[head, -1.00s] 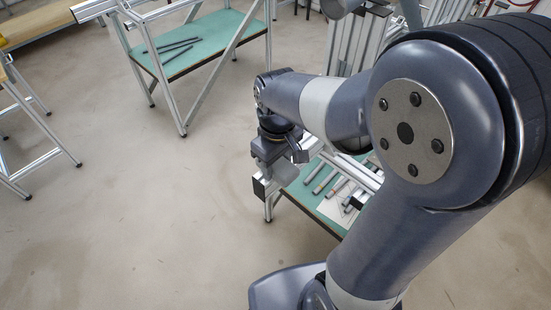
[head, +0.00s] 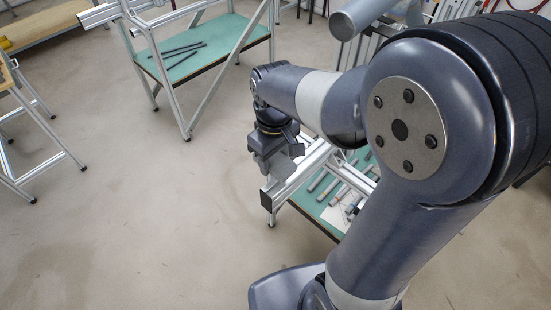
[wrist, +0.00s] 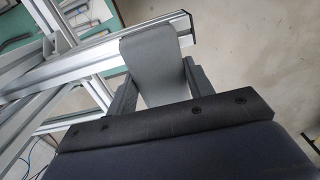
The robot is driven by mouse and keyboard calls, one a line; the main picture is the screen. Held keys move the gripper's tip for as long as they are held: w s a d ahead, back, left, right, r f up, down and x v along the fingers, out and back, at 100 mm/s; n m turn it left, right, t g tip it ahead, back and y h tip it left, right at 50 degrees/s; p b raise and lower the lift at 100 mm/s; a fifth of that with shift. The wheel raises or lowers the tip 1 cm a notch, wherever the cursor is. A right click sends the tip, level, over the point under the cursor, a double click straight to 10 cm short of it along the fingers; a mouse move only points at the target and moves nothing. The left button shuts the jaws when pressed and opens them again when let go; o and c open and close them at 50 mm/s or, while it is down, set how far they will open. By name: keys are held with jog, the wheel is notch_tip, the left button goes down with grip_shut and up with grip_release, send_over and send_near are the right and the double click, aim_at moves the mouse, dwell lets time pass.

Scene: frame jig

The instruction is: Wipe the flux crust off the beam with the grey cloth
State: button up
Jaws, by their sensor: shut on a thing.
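My gripper (wrist: 157,88) is shut on the grey cloth (wrist: 152,62), which stands out between the two dark fingers in the wrist view. In the head view my gripper (head: 272,158) is over the near end of the aluminium beam (head: 297,180), with a dark cap on that end. In the wrist view the cloth overlaps the beam (wrist: 85,58) close to its end; I cannot tell whether it touches. I cannot make out any flux crust; the cloth and gripper hide part of the beam.
A green shelf (head: 335,213) with several metal bars lies below the beam. Another frame with a green shelf (head: 215,50) stands at the back. A trestle (head: 40,135) stands at the left. The floor between is clear.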

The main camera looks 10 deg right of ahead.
jog(key=shift+r+p, duration=1.45)
jog(key=shift+r, duration=0.6)
jog(key=shift+f, duration=0.15)
